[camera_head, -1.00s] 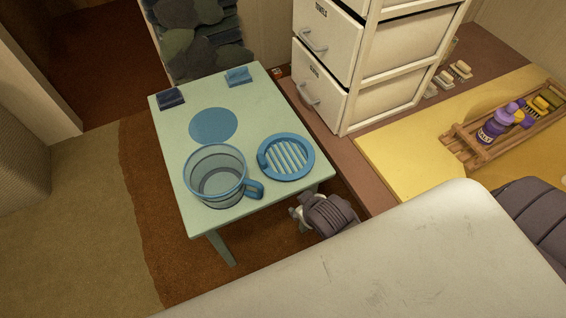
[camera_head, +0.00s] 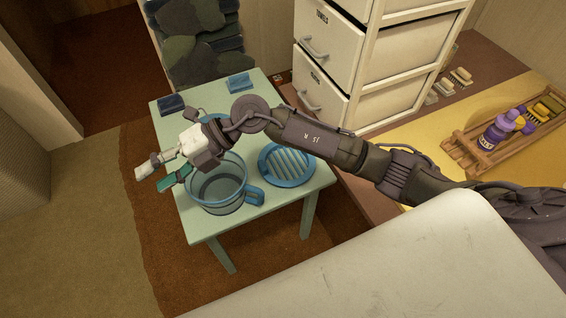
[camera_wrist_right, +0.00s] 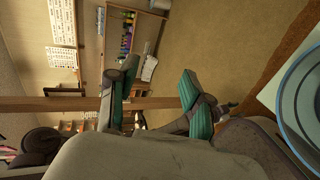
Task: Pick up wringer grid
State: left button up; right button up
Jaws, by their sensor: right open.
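The wringer grid (camera_head: 290,168), a round blue ring with pale slats, lies on the small green table (camera_head: 263,215) near its right corner. My right arm passes across the table, and its upper edge is close to the arm in the picture. My right gripper (camera_head: 153,179) is open and empty, pointing left past the table's left edge, well left of the grid. Its two green-padded fingers stand apart in the right wrist view (camera_wrist_right: 158,85). My left gripper is not in view.
A clear blue bucket (camera_head: 222,190) with a handle stands just left of the grid. A blue disc is mostly hidden behind my arm. Dark blue (camera_head: 171,103) and light blue (camera_head: 239,82) blocks lie at the table's back. White drawers (camera_head: 325,70) stand at the right.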

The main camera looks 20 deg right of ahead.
jog(key=w+d+f+n+h, duration=0.1)
jog(key=w+d+f+h, duration=0.2)
jog(key=d+f+h, duration=0.5)
jog(key=m+h, duration=0.1)
jog(key=h, duration=0.5)
send_over(262, 165)
jog(key=shift+t, duration=0.4)
jog(key=f, duration=0.6)
jog(key=shift+a+b, duration=0.25)
jog(key=shift+b, duration=0.15)
jog(key=shift+d+f+b, duration=0.15)
jog(key=shift+d+f, duration=0.05)
jog(key=shift+f, duration=1.4)
jog(key=shift+d+f+b, duration=0.15)
jog(key=shift+f, duration=1.4)
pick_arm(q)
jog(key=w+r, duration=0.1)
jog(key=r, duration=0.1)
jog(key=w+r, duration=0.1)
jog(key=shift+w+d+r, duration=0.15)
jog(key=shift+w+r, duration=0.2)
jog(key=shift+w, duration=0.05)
pick_arm(e)
grip_shut()
